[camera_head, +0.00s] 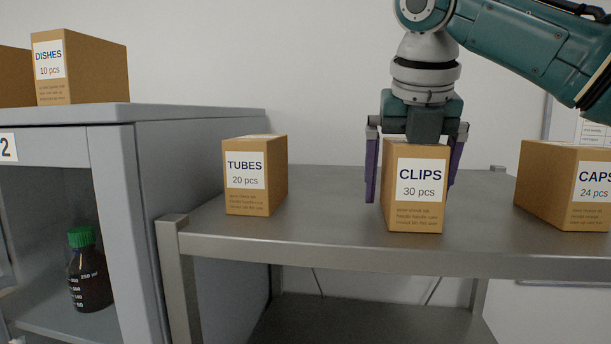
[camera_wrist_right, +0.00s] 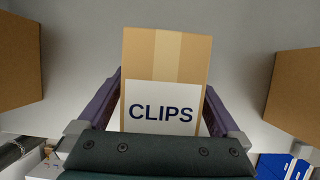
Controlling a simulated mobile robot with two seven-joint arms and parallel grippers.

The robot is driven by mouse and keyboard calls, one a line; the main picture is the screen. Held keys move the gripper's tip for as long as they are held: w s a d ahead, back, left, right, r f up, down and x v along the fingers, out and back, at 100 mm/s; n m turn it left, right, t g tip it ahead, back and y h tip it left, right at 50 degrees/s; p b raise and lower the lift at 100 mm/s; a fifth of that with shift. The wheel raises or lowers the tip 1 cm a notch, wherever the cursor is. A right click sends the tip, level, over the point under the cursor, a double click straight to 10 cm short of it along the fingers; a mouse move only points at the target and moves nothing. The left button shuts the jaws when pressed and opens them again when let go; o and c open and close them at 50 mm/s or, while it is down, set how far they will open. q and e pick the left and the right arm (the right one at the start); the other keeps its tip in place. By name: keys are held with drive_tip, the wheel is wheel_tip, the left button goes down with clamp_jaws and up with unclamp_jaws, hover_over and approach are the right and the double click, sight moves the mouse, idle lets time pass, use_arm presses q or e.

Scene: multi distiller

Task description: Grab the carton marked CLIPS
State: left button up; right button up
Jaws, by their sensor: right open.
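The brown carton marked CLIPS (camera_head: 415,210) stands upright on the metal table near its front edge, its white label facing me. My right gripper (camera_head: 412,178) points down over it from above, with one purple finger on each side of the carton. The left finger is clearly apart from the carton; the right finger is partly hidden behind it. In the right wrist view the carton (camera_wrist_right: 165,70) sits between the two open fingers (camera_wrist_right: 163,105). My left gripper is in neither view.
The TUBES carton (camera_head: 250,190) stands to the left on the table (camera_head: 330,220), the CAPS carton (camera_head: 550,190) to the right, both with clear gaps. A grey cabinet (camera_head: 200,160) on the left bears a DISHES carton (camera_head: 85,65) and holds a dark green-capped bottle (camera_head: 88,275).

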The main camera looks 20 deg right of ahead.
drive_tip(key=c, duration=1.4)
